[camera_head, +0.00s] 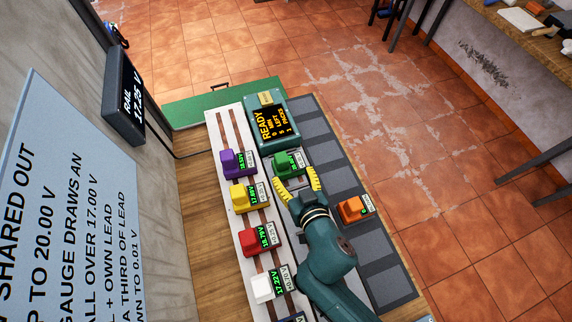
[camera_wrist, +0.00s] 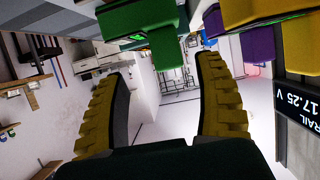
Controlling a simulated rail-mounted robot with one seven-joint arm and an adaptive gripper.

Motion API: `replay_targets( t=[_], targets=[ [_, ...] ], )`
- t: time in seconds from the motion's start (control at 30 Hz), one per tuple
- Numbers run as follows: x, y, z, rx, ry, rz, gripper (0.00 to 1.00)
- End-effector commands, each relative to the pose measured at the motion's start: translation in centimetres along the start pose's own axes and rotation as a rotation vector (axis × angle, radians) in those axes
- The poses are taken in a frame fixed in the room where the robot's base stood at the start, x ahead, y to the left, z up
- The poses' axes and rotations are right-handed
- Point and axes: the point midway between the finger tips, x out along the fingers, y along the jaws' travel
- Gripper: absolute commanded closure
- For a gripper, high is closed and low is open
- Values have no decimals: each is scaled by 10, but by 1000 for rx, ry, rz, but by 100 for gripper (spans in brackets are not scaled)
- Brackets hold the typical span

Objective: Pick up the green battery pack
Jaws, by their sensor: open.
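The green battery pack (camera_head: 285,163) stands on the bench just below the teal gauge box, with a small lit readout on its side. It also shows in the wrist view (camera_wrist: 140,18) at the top edge, partly cut off. My gripper (camera_head: 295,180) has yellow ribbed fingers, spread apart with nothing between them. Its fingertips are close to the near side of the green pack in the head view. In the wrist view the two fingers (camera_wrist: 163,75) point toward the pack's side of the picture. I cannot tell whether they touch it.
Purple (camera_head: 236,162), yellow (camera_head: 241,197), red (camera_head: 256,241) and white (camera_head: 262,288) packs line the strip at left. An orange pack (camera_head: 352,208) sits right, on dark pads. The teal gauge box (camera_head: 273,126) stands behind the green pack. A wall readout (camera_head: 126,97) shows 17.25 V.

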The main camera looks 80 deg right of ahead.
Motion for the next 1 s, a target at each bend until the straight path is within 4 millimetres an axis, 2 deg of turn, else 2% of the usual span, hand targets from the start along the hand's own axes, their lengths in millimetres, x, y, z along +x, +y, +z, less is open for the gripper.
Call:
replay_targets(
  t=[0.03,0.27,0.4,0.5,0.77,1.0],
  targets=[
    [9,0,-2,1,2,2,30],
    [35,-3,-3,0,2,0,30],
    [60,-8,-5,0,1,0,30],
    [73,-8,-4,0,0,0,30],
    [75,-8,-2,-1,0,-1,32],
    [75,-8,-3,-1,0,-1,78]
  ],
)
